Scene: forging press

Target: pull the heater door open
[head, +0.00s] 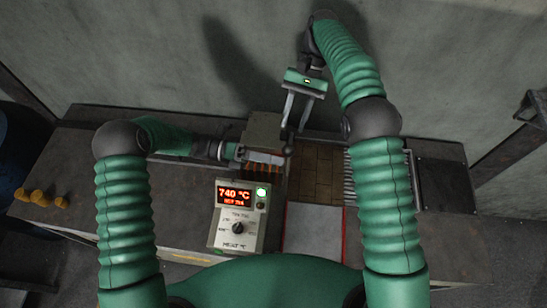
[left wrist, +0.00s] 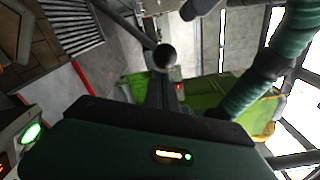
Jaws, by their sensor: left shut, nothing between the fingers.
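The heater is a grey box (head: 264,128) at the middle of the bench in the head view, with an orange glow showing below its front edge. A dark ball knob (head: 288,151) on a rod is at its right side; it also shows in the left wrist view (left wrist: 165,57). My left gripper (head: 270,158) reaches across the heater front from the left, shut and empty, its fingertips close to the knob; I cannot tell whether they touch. My right gripper (head: 293,130) hangs above and behind the knob, its fingers apart and empty. The door's edges are hard to make out.
A control box (head: 236,216) reading 740 °C stands in front of the heater. To the right are brown bricks (head: 318,168), a ribbed rack (head: 408,180) and a pale red-edged plate (head: 313,228).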

